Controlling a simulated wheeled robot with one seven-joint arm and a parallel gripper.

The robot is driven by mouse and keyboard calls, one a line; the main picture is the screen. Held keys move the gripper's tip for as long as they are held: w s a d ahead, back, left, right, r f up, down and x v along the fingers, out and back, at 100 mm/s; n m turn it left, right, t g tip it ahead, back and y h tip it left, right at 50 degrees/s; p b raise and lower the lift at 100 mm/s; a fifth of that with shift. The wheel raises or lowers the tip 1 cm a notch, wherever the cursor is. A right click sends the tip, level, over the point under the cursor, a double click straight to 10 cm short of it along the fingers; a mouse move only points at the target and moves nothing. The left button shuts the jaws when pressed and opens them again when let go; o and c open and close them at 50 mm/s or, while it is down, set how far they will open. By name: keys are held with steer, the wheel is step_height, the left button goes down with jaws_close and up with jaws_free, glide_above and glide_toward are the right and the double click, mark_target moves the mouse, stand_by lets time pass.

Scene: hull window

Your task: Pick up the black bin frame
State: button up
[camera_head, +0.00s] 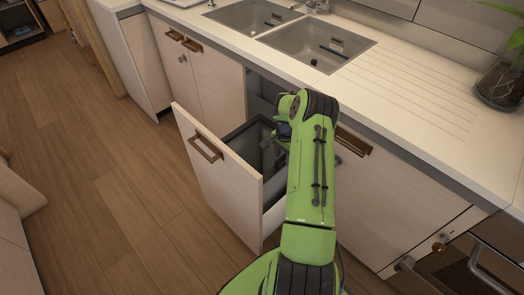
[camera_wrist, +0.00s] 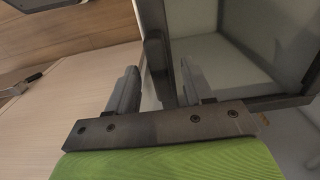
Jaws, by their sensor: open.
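The black bin frame (camera_head: 237,131) is a dark rim around the top of a grey bin inside the pulled-out drawer under the sink. My green arm hides its right part in the head view. In the wrist view a dark bar of the frame (camera_wrist: 153,48) runs up between the two fingers of my gripper (camera_wrist: 160,68). The fingers are apart, one on either side of this bar. I cannot tell whether either finger touches it. The bin's pale inside shows to the right.
The drawer front (camera_head: 218,172) with its bronze handle stands out over the wooden floor (camera_head: 120,185). The white counter (camera_head: 400,95) with two sinks lies above and behind the drawer. A plant in a glass pot (camera_head: 503,82) stands at the right. The floor left of the drawer is clear.

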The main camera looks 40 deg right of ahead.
steer(key=shift+f, duration=0.85)
steer(key=shift+r, duration=0.15)
jaws_close()
steer(key=shift+r, duration=0.1)
